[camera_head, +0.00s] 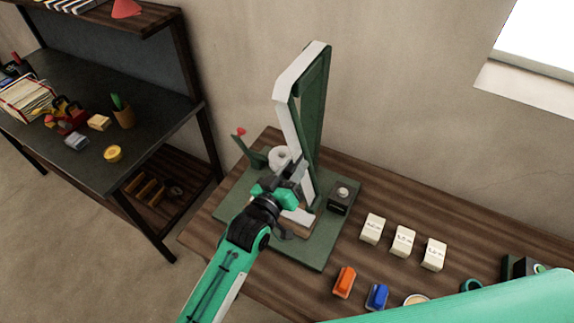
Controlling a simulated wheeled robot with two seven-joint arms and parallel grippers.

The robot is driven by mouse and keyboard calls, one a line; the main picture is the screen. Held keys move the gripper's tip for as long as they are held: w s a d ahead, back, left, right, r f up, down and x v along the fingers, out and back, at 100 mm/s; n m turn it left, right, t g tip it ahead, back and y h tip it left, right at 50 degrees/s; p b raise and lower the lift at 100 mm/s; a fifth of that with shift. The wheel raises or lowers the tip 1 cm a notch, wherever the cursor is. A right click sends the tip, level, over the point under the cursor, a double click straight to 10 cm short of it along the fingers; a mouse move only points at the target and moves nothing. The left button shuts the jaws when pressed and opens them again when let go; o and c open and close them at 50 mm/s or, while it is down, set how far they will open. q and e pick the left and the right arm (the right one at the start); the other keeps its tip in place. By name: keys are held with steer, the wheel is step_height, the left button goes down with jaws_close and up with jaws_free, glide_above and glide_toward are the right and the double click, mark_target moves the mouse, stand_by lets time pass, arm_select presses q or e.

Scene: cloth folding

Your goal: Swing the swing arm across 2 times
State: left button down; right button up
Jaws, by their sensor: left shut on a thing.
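A tall apparatus stands on a green base plate (314,254) on the brown wooden table, near the wall. It has a green upright frame (318,105) and a long pale swing arm (290,120) that slopes down from the top toward the base. My left gripper (290,178) is at the lower part of the swing arm, shut on it; the fingers partly hide the contact. A white round piece (279,155) sits just behind the gripper. My right gripper is out of view; only a green part of my arm shows at the lower right.
A black box with a pale knob (341,196) sits right of the frame. Three white labelled blocks (403,241), an orange block (344,282) and a blue block (377,297) lie farther right. A red-tipped green post (242,141) stands left. A dark desk (150,120) is at left.

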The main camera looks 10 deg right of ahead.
arm_select(q)
steer(key=shift+s+d, duration=0.1)
stand_by(0.3)
steer(key=c, duration=1.1)
jaws_free()
steer(key=shift+o, duration=0.2)
steer(key=shift+s, duration=0.1)
steer(key=b+v, duration=0.4)
steer(key=v, duration=0.9)
steer(key=shift+s+a+b, duration=0.2)
steer(key=shift+s+b, duration=0.05)
steer(key=shift+b, duration=0.1)
